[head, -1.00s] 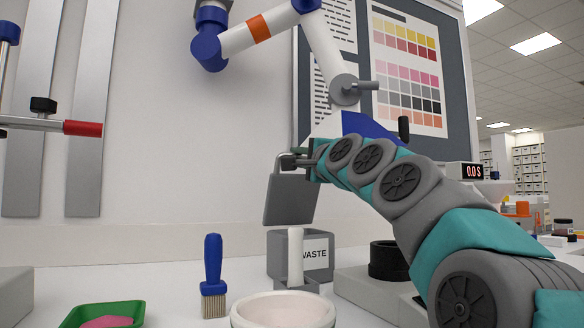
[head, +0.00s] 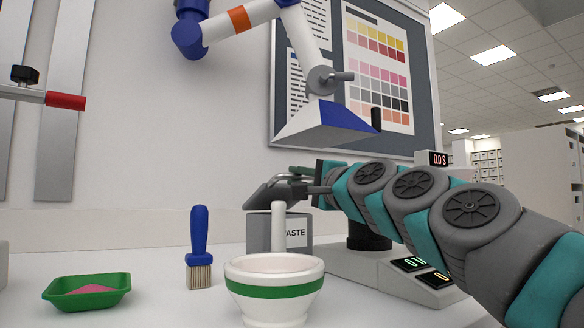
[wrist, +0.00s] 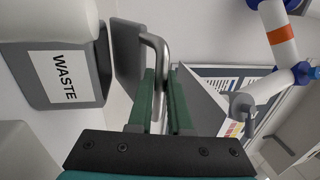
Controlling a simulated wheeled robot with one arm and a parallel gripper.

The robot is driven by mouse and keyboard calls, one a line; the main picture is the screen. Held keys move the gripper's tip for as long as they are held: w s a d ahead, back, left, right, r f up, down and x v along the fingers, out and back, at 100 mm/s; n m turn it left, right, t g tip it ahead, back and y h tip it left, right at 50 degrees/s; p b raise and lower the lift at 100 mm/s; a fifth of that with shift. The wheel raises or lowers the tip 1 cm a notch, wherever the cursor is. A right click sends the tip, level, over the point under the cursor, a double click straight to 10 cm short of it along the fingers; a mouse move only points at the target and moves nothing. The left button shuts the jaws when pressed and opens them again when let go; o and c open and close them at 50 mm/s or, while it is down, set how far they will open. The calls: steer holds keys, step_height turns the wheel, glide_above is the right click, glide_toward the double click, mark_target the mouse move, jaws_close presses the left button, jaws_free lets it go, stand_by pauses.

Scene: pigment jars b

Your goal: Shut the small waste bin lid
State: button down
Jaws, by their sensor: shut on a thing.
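The small grey waste bin (head: 259,233) stands on the white counter behind the mortar. Its WASTE label is partly hidden by the pestle. The bin's grey lid (head: 268,195) slants over the top, low but still tilted. In the wrist view the bin (wrist: 101,75) is at left and the lid (wrist: 126,60) is beside it, with a gap between them. My gripper (head: 297,173) is at the lid's upper side. In the wrist view its green fingers (wrist: 157,80) are shut on the lid's metal handle (wrist: 160,48).
A white mortar with a green band (head: 274,290) and a pestle (head: 278,226) stand in front of the bin. A blue-handled brush (head: 199,245) and a green tray (head: 88,291) are to the left. A scale (head: 370,268) is at right. Another robot arm (head: 322,75) hangs above.

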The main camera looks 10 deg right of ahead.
steer(key=shift+s+d+f, duration=0.1)
steer(key=shift+s+f, duration=0.05)
steer(key=shift+f, duration=0.5)
steer(key=shift+s+f, duration=0.15)
steer(key=shift+f, duration=0.5)
steer(key=c, duration=0.8)
jaws_free()
steer(key=shift+c, duration=0.2)
steer(key=v, duration=0.7)
steer(key=shift+s+d, duration=0.15)
steer(key=shift+s, duration=0.2)
steer(key=shift+c, duration=0.4)
